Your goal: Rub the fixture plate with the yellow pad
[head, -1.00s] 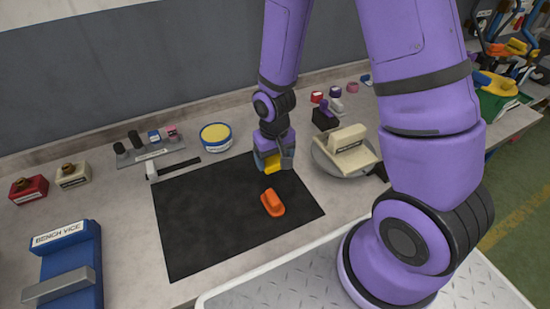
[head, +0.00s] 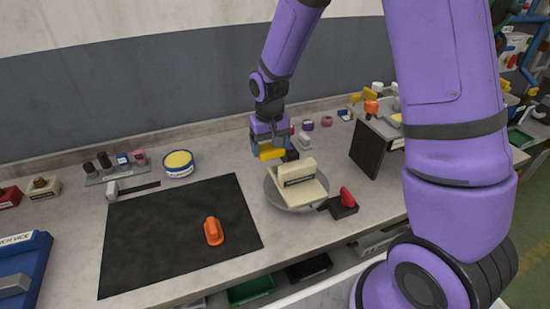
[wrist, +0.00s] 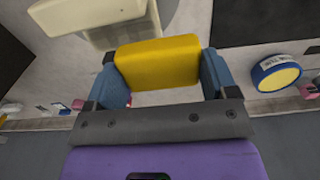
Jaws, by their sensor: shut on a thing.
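My gripper (head: 268,148) is shut on the yellow pad (head: 271,154), which hangs below the jaws in the head view. In the wrist view the pad (wrist: 157,63) sits squarely between the two blue fingers. The cream fixture plate (head: 312,193), with a raised block and a dark label, rests on a round grey turntable (head: 275,199). The pad is above and to the back left of the fixture, apart from it. The cream fixture (wrist: 125,35) also shows at the wrist view's top edge, partly cut off.
A black switch block with a red lever (head: 347,199) stands right of the turntable. A black mat (head: 150,235) with an orange object (head: 213,231) lies left. A blue-and-yellow tin (head: 178,163) stands behind the mat. A dark upright panel (head: 372,150) stands at the right.

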